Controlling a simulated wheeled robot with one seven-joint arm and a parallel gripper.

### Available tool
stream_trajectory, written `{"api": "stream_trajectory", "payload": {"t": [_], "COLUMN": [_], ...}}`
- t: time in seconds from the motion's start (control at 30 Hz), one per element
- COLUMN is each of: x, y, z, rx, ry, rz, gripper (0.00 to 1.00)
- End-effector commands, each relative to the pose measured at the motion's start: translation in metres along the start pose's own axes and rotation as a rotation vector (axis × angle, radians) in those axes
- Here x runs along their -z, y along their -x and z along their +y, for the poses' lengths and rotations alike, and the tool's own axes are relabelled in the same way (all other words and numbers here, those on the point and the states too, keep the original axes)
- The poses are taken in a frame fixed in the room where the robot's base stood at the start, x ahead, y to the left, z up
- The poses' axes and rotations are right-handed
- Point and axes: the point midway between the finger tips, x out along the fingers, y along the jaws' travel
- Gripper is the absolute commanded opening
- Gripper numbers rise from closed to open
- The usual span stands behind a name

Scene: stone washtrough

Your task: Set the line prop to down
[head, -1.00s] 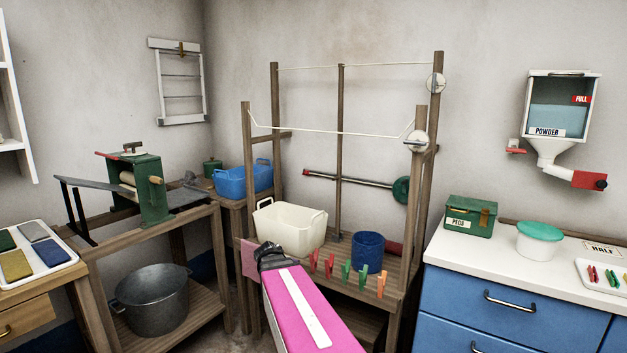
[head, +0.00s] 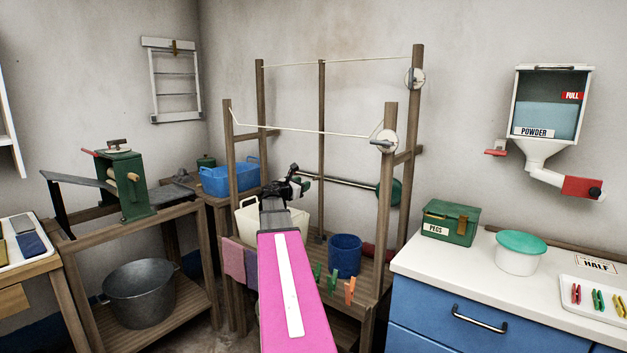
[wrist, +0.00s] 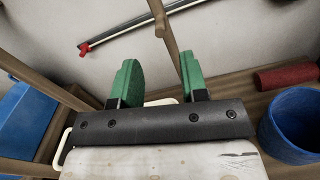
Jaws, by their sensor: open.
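What appears to be the line prop is a grey rod (head: 345,183) with a green disc (head: 397,191) at its right end. It slopes slightly down to the right, behind the drying frame. Its red tip (wrist: 84,49) shows in the wrist view, at the far left of the rod (wrist: 125,27); my gripper hides it in the head view. My gripper (head: 300,184) is raised over the cream tub in front of the rod's left part. In the wrist view its green fingers (wrist: 157,78) are apart with nothing between them, and the rod is beyond them, apparently untouched.
The wooden frame (head: 388,170) carries white lines (head: 300,130) and pulleys (head: 383,142). A thin post (head: 321,110) stands behind. The cream tub (head: 246,222), blue tub (head: 222,181), blue bucket (head: 345,256) and several pegs (head: 333,282) are close by. The blue counter (head: 440,275) is at right.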

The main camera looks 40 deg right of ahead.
Motion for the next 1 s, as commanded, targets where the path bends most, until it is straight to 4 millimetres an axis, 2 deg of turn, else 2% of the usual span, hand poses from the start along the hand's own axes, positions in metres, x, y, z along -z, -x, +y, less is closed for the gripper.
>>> {"api": "stream_trajectory", "payload": {"t": [0.5,0.7,1.0], "x": [0.002,0.002,0.002], "y": [-0.083,-0.099,-0.102], "z": [0.002,0.001,0.000], "rx": [0.000,0.001,0.000], "ry": [-0.004,-0.005,-0.005], "rz": [0.002,0.002,0.003], "gripper": [0.40,0.40,0.40]}}
